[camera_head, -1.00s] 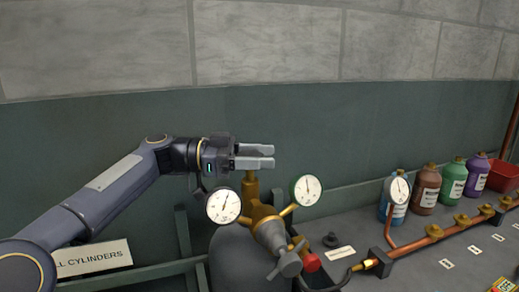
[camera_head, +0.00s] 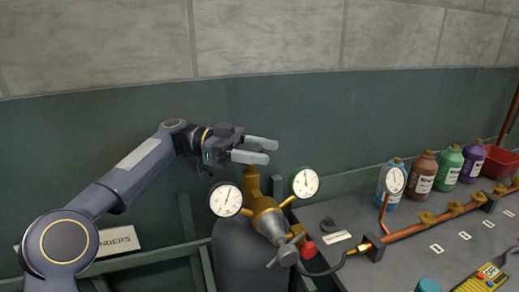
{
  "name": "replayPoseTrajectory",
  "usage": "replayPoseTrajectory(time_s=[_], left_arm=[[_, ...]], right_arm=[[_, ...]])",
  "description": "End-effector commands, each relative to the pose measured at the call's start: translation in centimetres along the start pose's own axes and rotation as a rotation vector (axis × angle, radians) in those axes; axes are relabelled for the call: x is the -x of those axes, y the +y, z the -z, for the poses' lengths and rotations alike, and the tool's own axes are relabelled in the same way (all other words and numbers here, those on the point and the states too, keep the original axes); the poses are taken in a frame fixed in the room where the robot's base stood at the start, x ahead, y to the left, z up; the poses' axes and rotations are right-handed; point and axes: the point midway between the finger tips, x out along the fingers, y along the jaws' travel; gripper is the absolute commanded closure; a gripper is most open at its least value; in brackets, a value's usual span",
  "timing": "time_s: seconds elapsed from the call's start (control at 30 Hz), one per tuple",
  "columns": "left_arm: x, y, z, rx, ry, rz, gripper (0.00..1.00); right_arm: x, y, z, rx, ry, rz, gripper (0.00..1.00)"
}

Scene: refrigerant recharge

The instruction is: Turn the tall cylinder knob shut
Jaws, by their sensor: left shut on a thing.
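The tall grey cylinder (camera_head: 245,258) stands at the bottom middle with a brass valve (camera_head: 251,181) on top. My left gripper (camera_head: 257,150) is at the top of this valve, its pale fingers pointing right and slightly down. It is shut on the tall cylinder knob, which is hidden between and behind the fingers. The brass regulator (camera_head: 266,222) is below, with a left gauge (camera_head: 226,199), a right gauge (camera_head: 304,182) and a grey T-handle (camera_head: 285,252). My right gripper is not in view.
A grey bench (camera_head: 400,262) at right carries a copper pipe (camera_head: 412,236) with brass valves, another gauge (camera_head: 395,180), several bottles (camera_head: 422,174), a red bin (camera_head: 499,161) and a yellow meter (camera_head: 482,280). A green wall (camera_head: 100,130) is behind my arm.

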Motion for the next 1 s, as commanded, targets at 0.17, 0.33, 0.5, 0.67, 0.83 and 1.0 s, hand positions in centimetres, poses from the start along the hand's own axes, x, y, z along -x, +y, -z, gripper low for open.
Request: replayPoseTrajectory(time_s=[0.17, 0.33, 0.5, 0.67, 0.83, 1.0], left_arm=[[0.0, 0.0, 0.1, 0.0, 0.001, 0.001, 0.37], [0.0, 0.0, 0.0, 0.0, 0.001, 0.001, 0.28], [0.0, 0.0, 0.1, -0.001, 0.001, 0.001, 0.28], [-0.1, 0.0, 1.4, -0.004, 0.001, 0.001, 0.28], [-0.3, 1.0, 4.3, -0.006, 0.001, 0.0, 0.28], [-1.2, 3.7, 7.5, -0.006, 0.0, 0.0, 0.28]], right_arm=[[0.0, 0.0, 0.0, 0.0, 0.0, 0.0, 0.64], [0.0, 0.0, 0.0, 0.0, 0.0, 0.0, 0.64], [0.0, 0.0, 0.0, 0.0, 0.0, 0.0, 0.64], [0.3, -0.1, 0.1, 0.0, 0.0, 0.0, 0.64], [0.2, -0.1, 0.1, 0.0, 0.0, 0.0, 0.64], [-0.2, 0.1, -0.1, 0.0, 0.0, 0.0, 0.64]])
